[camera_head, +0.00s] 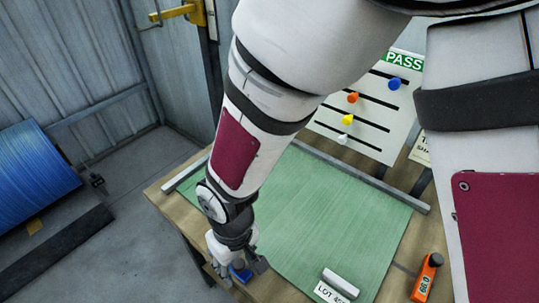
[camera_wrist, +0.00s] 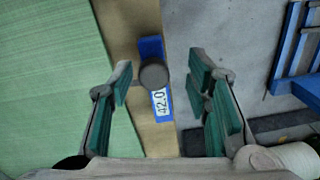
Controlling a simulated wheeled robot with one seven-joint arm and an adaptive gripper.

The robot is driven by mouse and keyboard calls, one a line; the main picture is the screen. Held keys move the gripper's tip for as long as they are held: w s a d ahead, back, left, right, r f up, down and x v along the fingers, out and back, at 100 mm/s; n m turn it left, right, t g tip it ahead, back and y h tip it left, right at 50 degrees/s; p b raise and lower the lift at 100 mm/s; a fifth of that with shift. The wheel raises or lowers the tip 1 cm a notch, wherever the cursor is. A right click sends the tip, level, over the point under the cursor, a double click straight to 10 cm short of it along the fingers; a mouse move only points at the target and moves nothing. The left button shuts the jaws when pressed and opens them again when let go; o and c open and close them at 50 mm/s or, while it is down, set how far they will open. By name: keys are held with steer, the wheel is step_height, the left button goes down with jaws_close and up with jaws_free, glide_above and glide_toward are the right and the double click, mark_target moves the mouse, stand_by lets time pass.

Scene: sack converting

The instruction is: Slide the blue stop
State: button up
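The blue stop (camera_wrist: 151,48) lies on the wooden strip along the edge of the green sheet (camera_wrist: 50,75). It has a round grey knob and a white label reading 42.0. My gripper (camera_wrist: 160,75) is open, with one finger on each side of the stop and visible gaps to both. In the head view the stop (camera_head: 240,274) shows as a small blue patch, partly hidden by my gripper (camera_head: 237,268) at the table's front left. Contact with the knob is not visible.
An orange stop (camera_head: 426,277) sits at the table's right edge. A grey block (camera_head: 341,283) stands by a LOT card on the green sheet. A board (camera_head: 372,108) with coloured pegs stands behind. A blue roll (camera_head: 32,172) is at far left. The middle of the sheet is clear.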

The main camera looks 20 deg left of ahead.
step_height(320, 180, up, 12)
steer(key=shift+w+d, duration=0.2)
steer(key=shift+w, duration=0.1)
stand_by(0.4)
